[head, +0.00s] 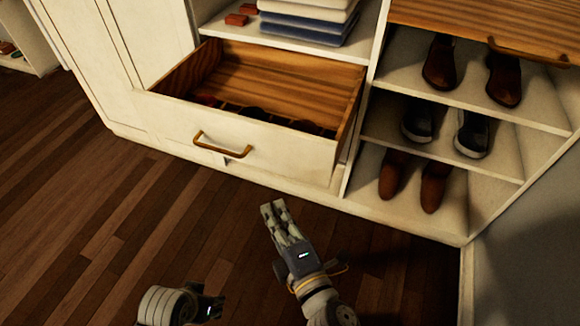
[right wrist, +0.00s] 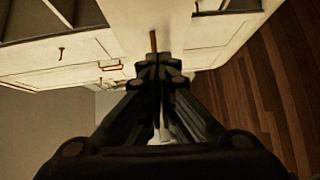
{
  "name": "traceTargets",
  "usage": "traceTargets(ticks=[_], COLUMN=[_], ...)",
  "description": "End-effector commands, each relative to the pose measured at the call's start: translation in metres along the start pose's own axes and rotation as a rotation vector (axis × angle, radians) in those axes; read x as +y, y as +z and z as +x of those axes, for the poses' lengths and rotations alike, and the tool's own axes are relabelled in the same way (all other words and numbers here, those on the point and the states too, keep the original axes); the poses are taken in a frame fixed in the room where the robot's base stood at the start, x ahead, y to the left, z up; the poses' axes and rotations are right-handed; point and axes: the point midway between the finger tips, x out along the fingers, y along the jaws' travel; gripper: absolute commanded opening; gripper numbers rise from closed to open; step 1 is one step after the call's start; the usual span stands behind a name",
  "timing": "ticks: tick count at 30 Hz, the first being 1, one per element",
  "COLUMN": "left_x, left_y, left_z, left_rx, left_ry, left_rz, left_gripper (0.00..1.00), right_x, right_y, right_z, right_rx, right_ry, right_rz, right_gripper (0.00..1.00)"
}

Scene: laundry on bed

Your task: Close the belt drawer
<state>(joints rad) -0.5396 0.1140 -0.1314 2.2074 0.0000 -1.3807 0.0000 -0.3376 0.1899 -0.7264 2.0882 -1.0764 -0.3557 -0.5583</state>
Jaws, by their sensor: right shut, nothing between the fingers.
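The belt drawer (head: 258,150) is pulled well out of the white cabinet, with its wooden inside exposed. Dark rolled items, likely belts (head: 255,113), lie along the inside of its front. A curved brown handle (head: 222,147) is on the drawer front. My right gripper (head: 273,208) is shut and empty, in front of and below the drawer front, apart from the handle in the head view. The right gripper's closed fingers (right wrist: 157,68) point at the white furniture in the right wrist view. My left gripper (head: 214,305) is low at the bottom edge, its fingers too unclear to read.
Shoe shelves (head: 490,105) stand right of the drawer, below another wooden surface with a handle (head: 530,55). Folded clothes (head: 310,22) lie on the shelf above. The wooden floor (head: 110,215) in front of the cabinet is clear.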

Motion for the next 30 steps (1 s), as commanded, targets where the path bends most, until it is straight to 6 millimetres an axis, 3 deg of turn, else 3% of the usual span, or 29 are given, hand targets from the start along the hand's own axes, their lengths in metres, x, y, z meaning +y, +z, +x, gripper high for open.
traceTargets(ticks=[3,8,16,23,30], left_x=[-0.001,-0.001,0.0,0.0,0.0], left_y=[0.0,-0.001,0.001,0.001,0.001], left_z=[-0.008,-0.008,0.006,0.006,0.007], left_rx=[0.006,0.003,-0.002,0.001,-0.001], left_ry=[-0.001,-0.001,0.0,0.0,0.0], left_rz=[-0.001,-0.001,0.001,0.0,0.0], left_gripper=[0.4,0.4,0.4,0.4,0.4], right_x=[0.019,0.026,0.029,0.031,0.032], right_y=[-0.004,-0.005,-0.005,-0.005,0.019], right_z=[-0.004,0.005,0.052,0.098,0.119], right_rx=[0.004,0.004,0.004,0.004,0.004], right_ry=[0.051,0.063,0.062,0.061,0.059], right_rz=[-0.033,-0.041,-0.04,-0.039,-0.039], right_gripper=[0.0,0.0,0.0,0.0,0.0])
